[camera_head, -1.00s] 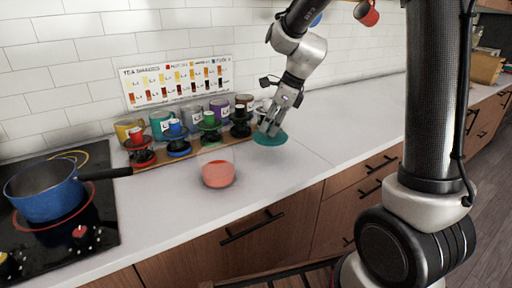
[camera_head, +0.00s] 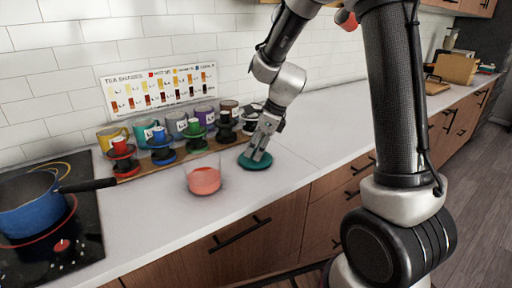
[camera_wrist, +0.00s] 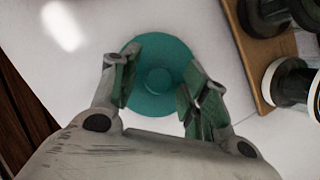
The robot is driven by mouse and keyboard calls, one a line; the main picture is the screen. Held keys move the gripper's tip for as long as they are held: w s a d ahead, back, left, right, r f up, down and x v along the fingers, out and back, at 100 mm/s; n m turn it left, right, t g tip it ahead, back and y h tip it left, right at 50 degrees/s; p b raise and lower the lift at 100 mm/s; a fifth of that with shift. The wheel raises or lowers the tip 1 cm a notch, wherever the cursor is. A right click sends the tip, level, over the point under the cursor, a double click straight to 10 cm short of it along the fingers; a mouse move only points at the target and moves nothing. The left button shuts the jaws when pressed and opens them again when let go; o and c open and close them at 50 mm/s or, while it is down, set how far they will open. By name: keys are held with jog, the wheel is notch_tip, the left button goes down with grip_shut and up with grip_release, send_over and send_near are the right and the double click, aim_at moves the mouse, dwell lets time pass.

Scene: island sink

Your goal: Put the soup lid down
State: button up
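The soup lid is a teal disc (camera_head: 255,161) that appears to lie flat on the white counter, right of a glass of red liquid. In the wrist view the lid (camera_wrist: 158,48) is below my gripper, with its round knob in the middle. My gripper (camera_head: 256,153) points down over the lid. In the wrist view its two fingers (camera_wrist: 160,88) stand apart on either side of the knob, with visible gaps. The fingers hide parts of the lid's edge. A blue pot (camera_head: 32,203) with a black handle stands uncovered on the cooktop.
The glass (camera_head: 204,178) stands close to the lid's left. A wooden board (camera_head: 172,164) with coloured tea holders runs along the back, with several mugs behind it. The black cooktop (camera_head: 85,225) is at the left. The counter (camera_head: 330,130) to the right is clear.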

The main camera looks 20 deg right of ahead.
jog(key=v, duration=1.1)
jog(key=s+d+r+n+h, duration=0.1)
jog(key=s+d+n, duration=0.2)
jog(key=s+n, duration=0.4)
jog(key=s+d+r+n+t+h, duration=0.1)
jog(key=s+d+n, duration=0.3)
jog(key=s+n, duration=0.4)
jog(key=s+d+r+n+t+h, duration=0.1)
jog(key=s+d+r+n+h, duration=0.1)
jog(key=s+n, duration=0.6)
jog(key=shift+s+d+r, duration=0.7)
jog(key=shift+s+d, duration=0.1)
jog(key=shift+d, duration=0.25)
